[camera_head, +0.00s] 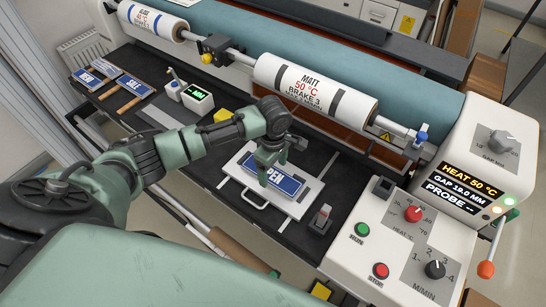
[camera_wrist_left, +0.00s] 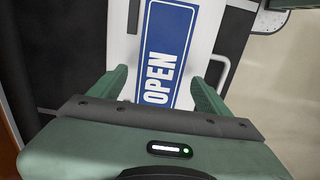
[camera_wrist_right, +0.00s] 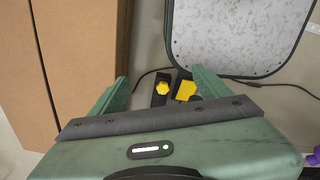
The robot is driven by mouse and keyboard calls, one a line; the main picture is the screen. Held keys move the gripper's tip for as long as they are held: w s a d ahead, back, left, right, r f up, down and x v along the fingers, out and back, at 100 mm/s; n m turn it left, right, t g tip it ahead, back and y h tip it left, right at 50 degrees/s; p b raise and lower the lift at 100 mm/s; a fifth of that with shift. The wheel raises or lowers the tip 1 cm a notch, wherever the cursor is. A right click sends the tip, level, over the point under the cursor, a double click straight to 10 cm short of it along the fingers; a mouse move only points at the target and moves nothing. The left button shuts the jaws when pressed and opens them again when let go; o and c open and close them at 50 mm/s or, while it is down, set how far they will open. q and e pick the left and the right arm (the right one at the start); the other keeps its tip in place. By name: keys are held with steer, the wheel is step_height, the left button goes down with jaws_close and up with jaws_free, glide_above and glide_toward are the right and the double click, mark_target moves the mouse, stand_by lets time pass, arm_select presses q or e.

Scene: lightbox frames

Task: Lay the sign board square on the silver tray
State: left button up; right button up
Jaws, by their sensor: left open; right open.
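The sign board is a blue plate with a white border reading OPEN (camera_head: 287,184). It lies flat on the pale tray (camera_head: 312,198), which has a handle at its near side. The board also shows in the left wrist view (camera_wrist_left: 165,50), on the pale tray (camera_wrist_left: 205,35), its long edges running roughly along the tray's. My left gripper (camera_head: 272,170) is over the board and hides part of it. Its fingers are open on either side of the board, apart from it in the left wrist view. My right gripper (camera_wrist_right: 160,76) is open and empty, away from the board.
Other signs, one reading SALE (camera_head: 133,85), lie at the far left of the dark bench. A roller marked MATT 50 °C (camera_head: 300,85) runs behind the tray. A control box (camera_head: 400,240) with knobs and buttons stands right.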

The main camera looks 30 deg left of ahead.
mark_target(273, 175)
arm_select(q)
step_height(273, 175, up, 10)
steer(key=b, duration=0.1)
steer(key=shift+r, duration=0.15)
stand_by(0.5)
